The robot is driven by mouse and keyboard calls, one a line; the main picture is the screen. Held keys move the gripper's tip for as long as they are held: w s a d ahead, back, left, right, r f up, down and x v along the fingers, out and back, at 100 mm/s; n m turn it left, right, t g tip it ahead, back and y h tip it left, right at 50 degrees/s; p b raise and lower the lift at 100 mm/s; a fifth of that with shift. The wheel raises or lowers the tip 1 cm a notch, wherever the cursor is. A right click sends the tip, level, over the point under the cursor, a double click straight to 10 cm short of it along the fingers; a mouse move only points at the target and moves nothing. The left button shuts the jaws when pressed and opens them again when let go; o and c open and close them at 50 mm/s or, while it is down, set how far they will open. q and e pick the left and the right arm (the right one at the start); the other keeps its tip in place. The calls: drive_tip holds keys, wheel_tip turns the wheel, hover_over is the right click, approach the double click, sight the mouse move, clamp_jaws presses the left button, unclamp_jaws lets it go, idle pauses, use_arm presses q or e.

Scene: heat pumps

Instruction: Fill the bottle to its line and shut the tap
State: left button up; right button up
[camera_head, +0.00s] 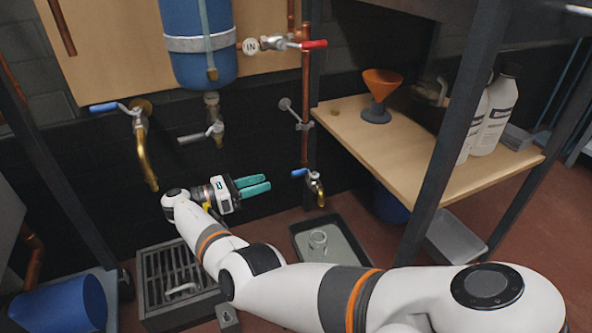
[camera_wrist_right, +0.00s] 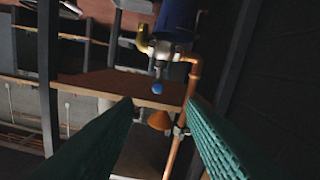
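My right gripper (camera_head: 268,183) is open and empty in front of the dark wall. Its teal fingers frame the right wrist view (camera_wrist_right: 162,100), well apart. A small brass tap with a blue handle (camera_head: 315,184) is just right of the fingertips, apart from them. A brass tap with a blue lever (camera_head: 140,140) is on the wall at left; another tap (camera_head: 212,128) is under the blue tank (camera_head: 200,70). White bottles (camera_head: 497,115) stand on the shelf at right. A clear jar (camera_head: 318,241) is in a floor tray (camera_head: 352,262). No fill line is legible. My left gripper is not in view.
A red-handled valve (camera_head: 312,44) is on the copper pipe (camera_head: 305,95). An orange funnel (camera_head: 380,88) stands on the wooden shelf (camera_head: 440,165). A floor grate (camera_head: 170,270) and a blue cylinder (camera_head: 62,305) are at lower left. A dark post crosses in front of the shelf.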

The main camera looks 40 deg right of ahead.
sight(299, 171)
drive_tip(key=b+x, duration=0.2)
drive_tip(key=x, duration=0.8)
drive_tip(key=shift+s+f, duration=0.15)
drive_tip(key=shift+s+d, duration=0.2)
drive_tip(key=shift+d, duration=0.45)
